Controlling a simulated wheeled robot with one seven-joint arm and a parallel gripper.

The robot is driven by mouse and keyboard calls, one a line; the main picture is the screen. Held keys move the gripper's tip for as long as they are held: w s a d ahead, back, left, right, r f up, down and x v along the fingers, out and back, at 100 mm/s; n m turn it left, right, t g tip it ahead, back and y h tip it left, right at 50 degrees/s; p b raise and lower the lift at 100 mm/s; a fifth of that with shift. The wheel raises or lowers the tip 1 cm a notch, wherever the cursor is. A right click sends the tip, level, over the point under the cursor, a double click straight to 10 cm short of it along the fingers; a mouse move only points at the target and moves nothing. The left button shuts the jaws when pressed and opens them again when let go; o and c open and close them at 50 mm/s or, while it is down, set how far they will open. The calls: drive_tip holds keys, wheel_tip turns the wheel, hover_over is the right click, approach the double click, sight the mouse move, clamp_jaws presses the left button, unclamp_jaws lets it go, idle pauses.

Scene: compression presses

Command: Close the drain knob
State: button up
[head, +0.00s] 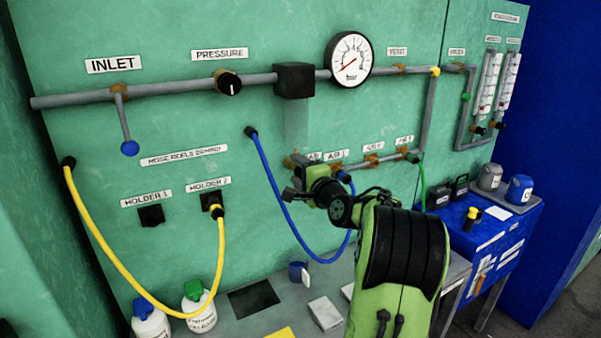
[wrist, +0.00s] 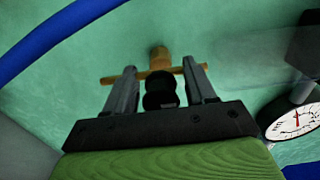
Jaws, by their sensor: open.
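The drain knob (wrist: 160,92) is a black round knob in the wrist view, in front of a brass fitting (wrist: 160,57) with a thin brass crossbar. My gripper (wrist: 160,66) is open, with one grey finger on each side of the knob. I cannot tell whether either finger touches it. In the head view, my gripper (head: 296,180) is at the wall below the black box (head: 294,81), close to a brass fitting (head: 298,158). There my gripper and arm hide the knob, and its turn position cannot be read.
A blue hose (head: 273,185) hangs just left of my gripper and loops below it. Right of it, a low pipe carries several brass valves (head: 372,160). The pressure gauge (head: 349,60) is above. A bench with bottles (head: 199,307) stands below.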

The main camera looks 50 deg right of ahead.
drive_tip(key=b+v, duration=0.2)
drive_tip(key=v, duration=1.3)
drive_tip(key=shift+s, duration=0.35)
drive_tip(key=w+a+f+n+g+y+p, duration=0.1)
drive_tip(key=w+a+f+n+g+y, duration=0.15)
drive_tip(key=a+n, duration=0.6)
drive_tip(key=w+a+f+n+g+y+p, duration=0.1)
drive_tip(key=w+a+n+g+y+p, duration=0.2)
drive_tip(key=a, duration=1)
drive_tip(key=s+a+f+n+g, duration=0.2)
drive_tip(key=s+a+n, duration=0.3)
drive_tip(key=s, duration=0.3)
drive_tip(key=s+a+f+n+g+p, duration=0.1)
drive_tip(key=s+a+n+g, duration=0.3)
drive_tip(key=s, duration=0.5)
drive_tip(key=shift+a+f+n, duration=0.45)
drive_tip(key=shift+a, duration=0.45)
